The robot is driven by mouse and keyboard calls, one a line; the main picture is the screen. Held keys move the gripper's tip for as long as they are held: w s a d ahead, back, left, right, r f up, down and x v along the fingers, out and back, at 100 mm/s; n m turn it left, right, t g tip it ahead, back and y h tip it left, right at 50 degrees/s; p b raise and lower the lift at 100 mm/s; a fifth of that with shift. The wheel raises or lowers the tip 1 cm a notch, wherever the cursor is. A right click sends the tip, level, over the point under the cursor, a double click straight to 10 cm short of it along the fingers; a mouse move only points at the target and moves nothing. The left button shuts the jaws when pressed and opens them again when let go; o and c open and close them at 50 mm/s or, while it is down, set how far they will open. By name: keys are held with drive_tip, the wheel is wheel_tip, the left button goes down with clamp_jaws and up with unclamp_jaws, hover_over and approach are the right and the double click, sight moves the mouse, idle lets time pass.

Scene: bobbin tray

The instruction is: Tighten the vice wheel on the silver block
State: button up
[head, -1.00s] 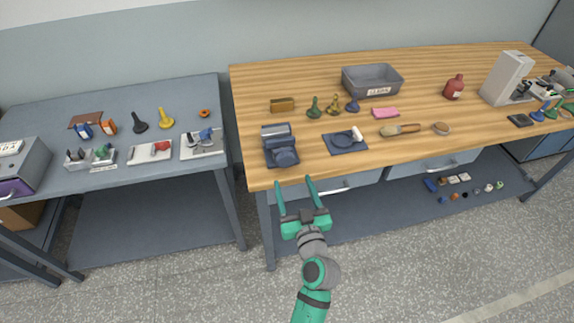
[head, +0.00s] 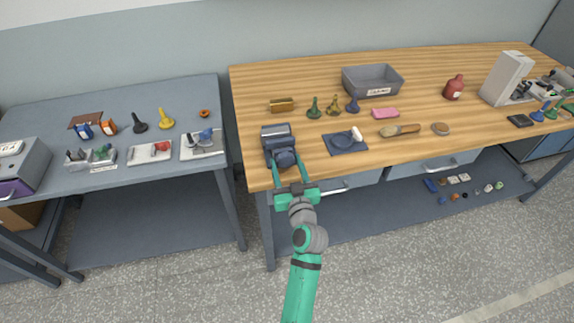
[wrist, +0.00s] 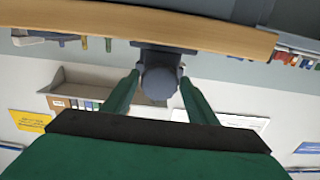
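The vice (head: 277,131) is a dark blue-grey block-shaped device at the front left edge of the wooden bench. Its round dark wheel (head: 286,158) faces the front; it also shows in the wrist view (wrist: 160,82). My gripper (head: 285,159) is open, with one green finger on each side of the wheel. In the wrist view my gripper (wrist: 160,78) has narrow gaps between its fingertips and the wheel; contact cannot be told.
A blue pad (head: 345,143) with a white-handled tool lies right of the vice. A brass-coloured block (head: 282,106), several small pawn-like pieces and a grey bin (head: 372,80) stand behind. A grey table (head: 120,185) with other items stands to the left.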

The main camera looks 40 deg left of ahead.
drive_tip(key=c, duration=0.6)
drive_tip(key=shift+c, duration=0.2)
drive_tip(key=shift+m, duration=3.1)
drive_tip(key=o, duration=1.1)
drive_tip(key=shift+c, duration=0.2)
drive_tip(key=v, duration=1.1)
